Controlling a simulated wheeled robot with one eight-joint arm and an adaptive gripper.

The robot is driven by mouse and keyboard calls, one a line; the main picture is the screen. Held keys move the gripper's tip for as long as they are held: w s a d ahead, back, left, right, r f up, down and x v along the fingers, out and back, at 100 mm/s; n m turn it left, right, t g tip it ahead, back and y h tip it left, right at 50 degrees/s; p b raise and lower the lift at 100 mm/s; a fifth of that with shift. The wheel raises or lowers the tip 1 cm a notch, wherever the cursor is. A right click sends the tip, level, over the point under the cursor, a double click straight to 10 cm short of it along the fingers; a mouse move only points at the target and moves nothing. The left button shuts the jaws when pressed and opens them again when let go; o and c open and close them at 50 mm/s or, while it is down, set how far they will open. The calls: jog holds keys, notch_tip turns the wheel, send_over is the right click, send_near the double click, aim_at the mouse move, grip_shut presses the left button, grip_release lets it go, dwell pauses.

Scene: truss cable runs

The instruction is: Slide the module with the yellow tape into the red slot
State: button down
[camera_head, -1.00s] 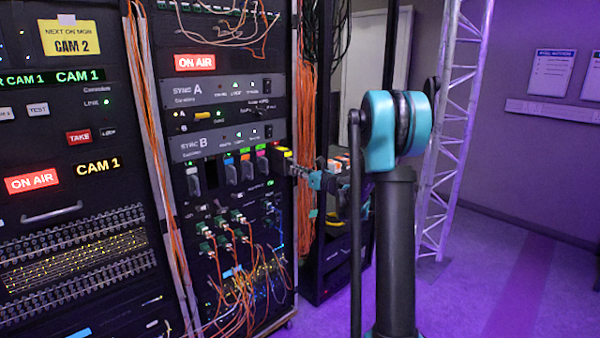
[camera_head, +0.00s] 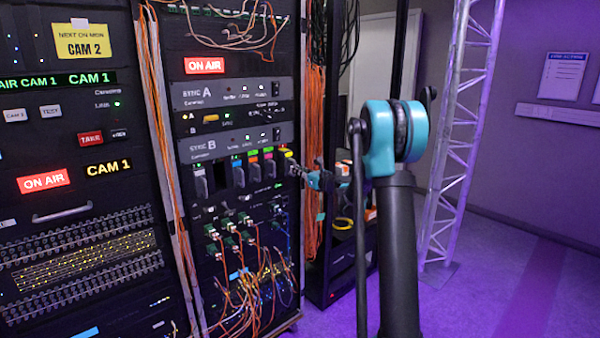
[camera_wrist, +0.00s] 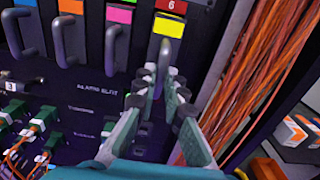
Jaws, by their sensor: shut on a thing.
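The module with the yellow tape (camera_wrist: 168,27) is at the top of the wrist view, directly below a red label marked 6 (camera_wrist: 172,6). It lines up with the red slot at the right end of the module row; how deep it sits I cannot tell. Its dark handle runs down from the tape, and my gripper (camera_wrist: 163,75) is shut on it. In the head view the yellow-taped module (camera_head: 287,154) is small at the rack's right side, with my gripper (camera_head: 298,170) just right of it.
Modules with green, pink (camera_wrist: 70,6) and orange (camera_wrist: 121,15) tape stand to the left. Orange cables (camera_wrist: 262,70) hang close on the right. Green connectors with cables (camera_head: 225,235) lie below the row. A truss (camera_head: 455,130) stands at the right; floor beside it is clear.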

jog(key=shift+w+a, duration=0.15)
jog(key=shift+w, duration=0.05)
dwell(0.3)
jog(key=shift+x, duration=1.85)
jog(key=c, duration=1.5)
grip_release()
jog(key=shift+c, duration=0.2)
